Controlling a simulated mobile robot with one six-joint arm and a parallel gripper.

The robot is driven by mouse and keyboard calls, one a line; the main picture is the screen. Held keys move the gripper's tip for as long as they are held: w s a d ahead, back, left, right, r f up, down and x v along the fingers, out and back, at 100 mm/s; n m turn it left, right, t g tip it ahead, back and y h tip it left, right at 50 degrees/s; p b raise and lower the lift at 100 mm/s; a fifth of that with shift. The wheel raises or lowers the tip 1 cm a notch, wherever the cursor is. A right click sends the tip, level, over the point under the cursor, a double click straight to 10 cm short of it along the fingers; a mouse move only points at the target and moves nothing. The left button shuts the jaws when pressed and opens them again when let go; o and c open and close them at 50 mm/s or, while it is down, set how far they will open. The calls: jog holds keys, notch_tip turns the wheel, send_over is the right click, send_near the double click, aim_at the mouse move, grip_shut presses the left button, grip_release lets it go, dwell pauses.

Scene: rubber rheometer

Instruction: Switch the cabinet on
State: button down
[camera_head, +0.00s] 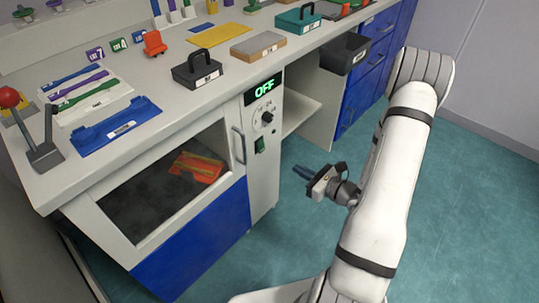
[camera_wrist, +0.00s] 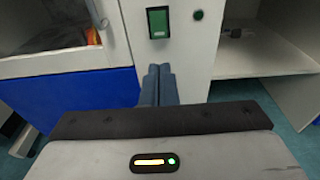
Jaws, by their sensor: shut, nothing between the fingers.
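The cabinet's narrow control panel (camera_head: 262,170) stands right of its glass door. Its display (camera_head: 264,88) reads "OFF" in green. Below are a dial (camera_head: 267,117) and a green rocker switch (camera_head: 260,145).
The cabinet's glass door (camera_head: 165,185) has a handle (camera_head: 238,145) beside the panel, and an orange item (camera_head: 197,167) lies inside. The counter above holds trays and boxes. An open shelf (camera_head: 300,108) is right of the panel. The floor (camera_head: 480,210) is clear.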

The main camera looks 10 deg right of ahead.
aim_at(262, 151)
jog(key=b+x, duration=0.2)
jog(key=x, duration=1.1)
jog(key=shift+w+a+b, duration=0.1)
jog(key=shift+b, duration=0.25)
